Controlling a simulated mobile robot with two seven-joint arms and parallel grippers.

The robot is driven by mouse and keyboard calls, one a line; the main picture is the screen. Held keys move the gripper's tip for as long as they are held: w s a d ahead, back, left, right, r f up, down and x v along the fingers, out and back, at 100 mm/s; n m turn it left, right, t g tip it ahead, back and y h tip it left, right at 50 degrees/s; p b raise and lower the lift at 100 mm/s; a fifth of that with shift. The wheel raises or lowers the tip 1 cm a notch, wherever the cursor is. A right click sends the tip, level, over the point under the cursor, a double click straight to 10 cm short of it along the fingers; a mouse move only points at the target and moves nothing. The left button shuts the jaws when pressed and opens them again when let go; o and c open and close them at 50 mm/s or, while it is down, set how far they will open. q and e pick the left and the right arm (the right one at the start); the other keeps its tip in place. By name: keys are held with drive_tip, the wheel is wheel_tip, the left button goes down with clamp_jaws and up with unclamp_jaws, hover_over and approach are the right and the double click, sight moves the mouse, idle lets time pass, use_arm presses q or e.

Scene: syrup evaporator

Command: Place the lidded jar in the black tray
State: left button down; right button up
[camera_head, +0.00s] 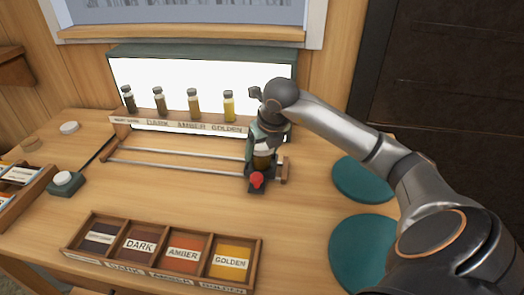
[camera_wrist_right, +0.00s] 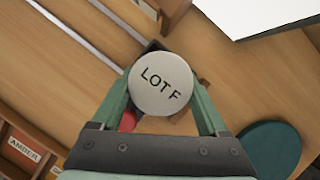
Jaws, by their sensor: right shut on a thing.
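The lidded jar (camera_wrist_right: 162,84) has a pale round lid marked "LOT F". My right gripper (camera_wrist_right: 165,100) is shut on it, one green finger on each side. In the head view the gripper (camera_head: 264,140) points down, and the amber jar body (camera_head: 263,161) shows below it. The black tray (camera_head: 259,184), with a red knob on its front, is directly under the jar at the right end of two metal rails. A dark edge of it shows behind the lid in the wrist view. I cannot tell whether the jar touches the tray floor. My left gripper is out of view.
A lit panel (camera_head: 150,78) stands behind a shelf with several sample bottles labelled by grade. A wooden box (camera_head: 160,255) with labelled compartments is in front. Two teal discs (camera_head: 362,178) lie at right. A white-lidded jar on a green block (camera_head: 66,183) is at left.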

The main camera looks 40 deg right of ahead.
drive_tip(key=shift+f, duration=0.2)
drive_tip(key=o, duration=1.5)
drive_tip(key=shift+f, duration=0.1)
drive_tip(key=v, duration=1.2)
